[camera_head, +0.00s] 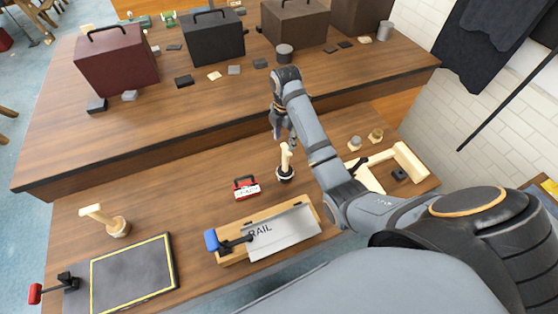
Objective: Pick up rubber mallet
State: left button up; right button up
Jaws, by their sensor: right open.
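A pale wooden handle stands upright in a dark, round, white-ringed base (285,175). It looks most like the rubber mallet (286,158), but I cannot tell for sure at this size. My right gripper (283,135) hangs just above and slightly left of the handle's top, fingers pointing down. It is open and seems to hold nothing. Whether a fingertip touches the handle is unclear. My left gripper is out of view.
A blue-handled clamp (211,240) sits by a metal plate marked RAIL (288,234). A small red box (246,187) lies nearby. A yellow-edged dark panel (133,273) is front left. A raised rear shelf (150,150) carries several cases. A wooden frame (408,160) is right.

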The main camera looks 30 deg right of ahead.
aim_at(285, 157)
jog(key=f+b, duration=0.1)
jog(key=f, duration=0.1)
jog(key=s+f, duration=0.1)
jog(key=f, duration=0.1)
jog(key=shift+s+f+b, duration=0.15)
jog(key=shift+f+b, duration=0.15)
jog(key=shift+b, duration=0.1)
notch_tip(285, 157, down, 2)
jog(key=shift+d+f+p, duration=0.1)
jog(key=shift+f+p, duration=0.1)
jog(key=shift+p, duration=0.65)
notch_tip(285, 157, down, 2)
jog(key=shift+f, duration=0.15)
jog(key=shift+w+f, duration=0.2)
jog(key=shift+f, duration=0.1)
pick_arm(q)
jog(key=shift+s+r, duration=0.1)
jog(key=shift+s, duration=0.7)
pick_arm(e)
jog(key=shift+r, duration=0.1)
grip_shut()
